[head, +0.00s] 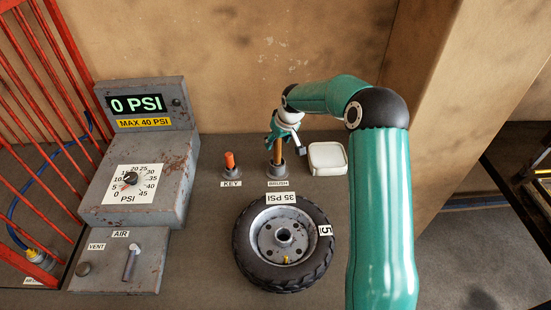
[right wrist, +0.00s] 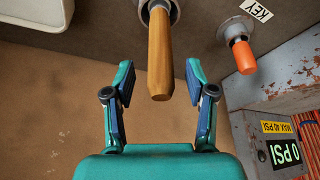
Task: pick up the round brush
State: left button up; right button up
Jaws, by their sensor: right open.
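The round brush stands in a grey holder labelled BRUSH, with its wooden handle (head: 277,154) upright; its bristles are hidden in the holder. In the right wrist view the handle (right wrist: 160,48) points toward my right gripper (right wrist: 159,78). The gripper's two fingers are open, one on each side of the line of the handle, with gaps on both sides. In the head view my right gripper (head: 276,138) is at the top of the handle. My left gripper is not in view.
An orange-handled key (head: 230,160) stands in a holder just left of the brush. A white box (head: 327,158) is close on the right. A tyred wheel (head: 284,244) lies in front. A grey pressure console (head: 150,150) and red cage bars (head: 40,70) are on the left.

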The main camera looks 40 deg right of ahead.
jog(key=x, duration=0.2)
jog(key=shift+w+f, duration=0.2)
jog(key=shift+f, duration=0.15)
jog(key=shift+r, duration=0.1)
grip_shut()
jog(key=shift+r, duration=0.1)
